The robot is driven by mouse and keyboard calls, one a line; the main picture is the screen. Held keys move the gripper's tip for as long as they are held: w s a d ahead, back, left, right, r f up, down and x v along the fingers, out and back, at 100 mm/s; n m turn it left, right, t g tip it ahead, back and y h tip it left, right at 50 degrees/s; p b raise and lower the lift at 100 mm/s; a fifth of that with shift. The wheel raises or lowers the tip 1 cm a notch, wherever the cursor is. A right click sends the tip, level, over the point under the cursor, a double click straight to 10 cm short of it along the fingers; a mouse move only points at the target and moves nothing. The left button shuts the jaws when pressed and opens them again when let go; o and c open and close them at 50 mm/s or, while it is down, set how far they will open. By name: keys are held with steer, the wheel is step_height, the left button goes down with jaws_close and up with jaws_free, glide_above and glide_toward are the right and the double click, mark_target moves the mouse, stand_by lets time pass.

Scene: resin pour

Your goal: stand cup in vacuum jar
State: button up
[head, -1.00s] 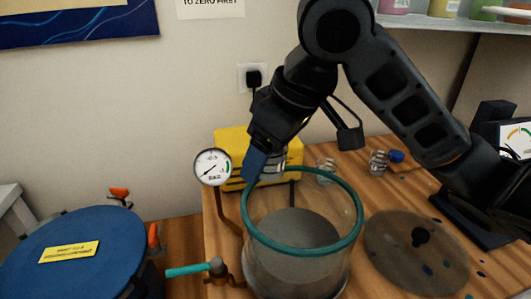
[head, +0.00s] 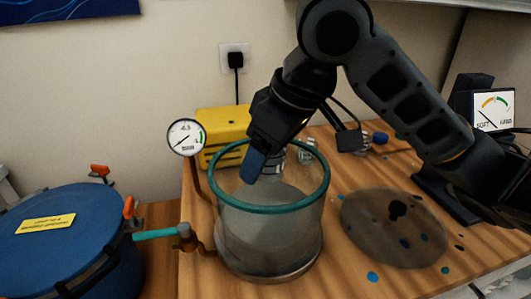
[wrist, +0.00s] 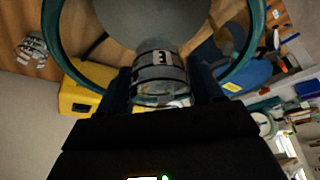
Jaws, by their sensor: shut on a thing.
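The vacuum jar (head: 262,235) is a clear cylinder with a teal rim, standing on the wooden bench. My gripper (head: 256,166) is over the jar's opening, with its blue fingertip near the level of the rim. In the wrist view my gripper (wrist: 160,95) is shut on a clear cup (wrist: 159,72) with dark bands and a small label. The cup is in front of the jar's round grey floor (wrist: 150,14), inside the ring of the teal rim (wrist: 52,42). In the head view my fingers hide most of the cup, and its gap to the floor cannot be told.
A yellow case (head: 221,124) stands behind the jar, and a pressure gauge (head: 186,137) rises at its left. A round dark lid (head: 393,228) with a knob lies to the right. A blue tank (head: 60,240) is at the left.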

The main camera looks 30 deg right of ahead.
mark_target(258, 204)
steer(key=shift+f+b, duration=2.2)
steer(key=shift+f, duration=1.1)
steer(key=shift+f+b, duration=0.35)
steer(key=shift+f, duration=0.15)
steer(key=o, duration=1.1)
steer(key=shift+o, duration=0.2)
step_height(258, 204, up, 13)
steer(key=p, duration=1.2)
steer(key=shift+f, duration=0.2)
steer(key=shift+a+f, duration=0.1)
